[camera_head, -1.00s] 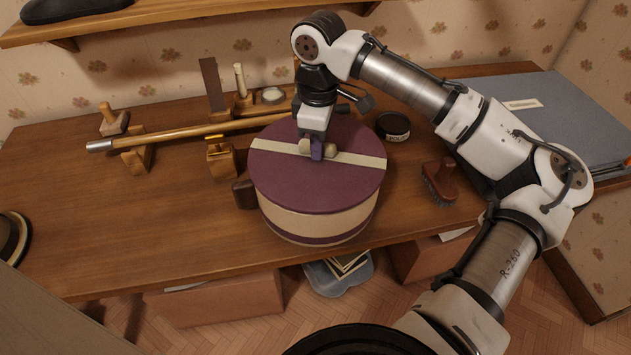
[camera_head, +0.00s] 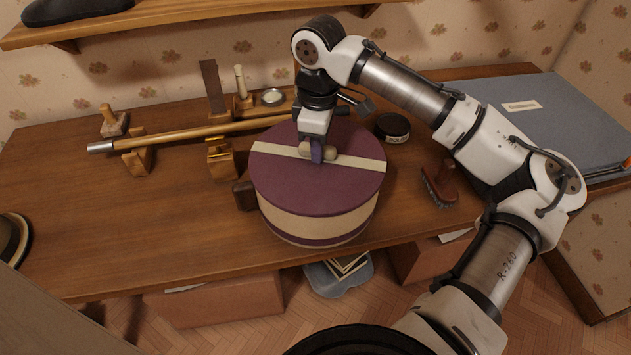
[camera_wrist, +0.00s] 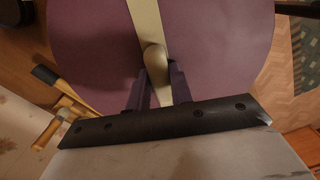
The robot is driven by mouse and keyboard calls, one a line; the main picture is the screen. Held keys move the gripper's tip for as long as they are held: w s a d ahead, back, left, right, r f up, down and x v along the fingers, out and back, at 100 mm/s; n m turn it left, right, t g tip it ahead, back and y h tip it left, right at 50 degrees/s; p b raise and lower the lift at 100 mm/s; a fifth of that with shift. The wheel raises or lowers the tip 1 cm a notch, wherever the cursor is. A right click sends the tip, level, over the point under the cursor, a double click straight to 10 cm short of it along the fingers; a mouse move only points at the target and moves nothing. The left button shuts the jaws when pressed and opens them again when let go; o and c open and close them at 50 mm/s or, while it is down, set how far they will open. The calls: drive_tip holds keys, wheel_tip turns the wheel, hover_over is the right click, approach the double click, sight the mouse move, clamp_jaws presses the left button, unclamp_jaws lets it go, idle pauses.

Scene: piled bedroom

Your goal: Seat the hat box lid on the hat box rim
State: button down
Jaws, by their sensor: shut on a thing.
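The hat box lid (camera_head: 290,180) is a round plum disc with a cream band across its top. It lies over the cream and plum hat box (camera_head: 315,226), which stands on the wooden desk. No clear gap shows between lid and box from here, and I cannot tell whether the rim is fully inside the lid. My gripper (camera_head: 318,152) points down at the middle of the lid and is shut on its small cream knob (camera_head: 331,153). In the wrist view the lid (camera_wrist: 95,50) fills the upper middle, with the knob (camera_wrist: 155,58) between the fingers.
A dark wooden block (camera_head: 245,195) touches or nearly touches the box's left side. A cane (camera_head: 200,132) lies on wooden rests behind left. A round black tin (camera_head: 392,127) and a brush (camera_head: 439,184) stand to the right.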

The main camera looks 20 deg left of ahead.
drive_tip(key=shift+f+p, duration=0.3)
drive_tip(key=shift+f, duration=0.2)
idle(1.5)
drive_tip(key=c, duration=1.4)
unclamp_jaws()
drive_tip(key=shift+r, duration=0.25)
drive_tip(key=shift+r+p, duration=1.6)
drive_tip(key=shift+p, duration=0.25)
drive_tip(key=shift+o, duration=0.3)
drive_tip(key=o, duration=0.5)
drive_tip(key=c, duration=0.6)
drive_tip(key=shift+o, duration=0.2)
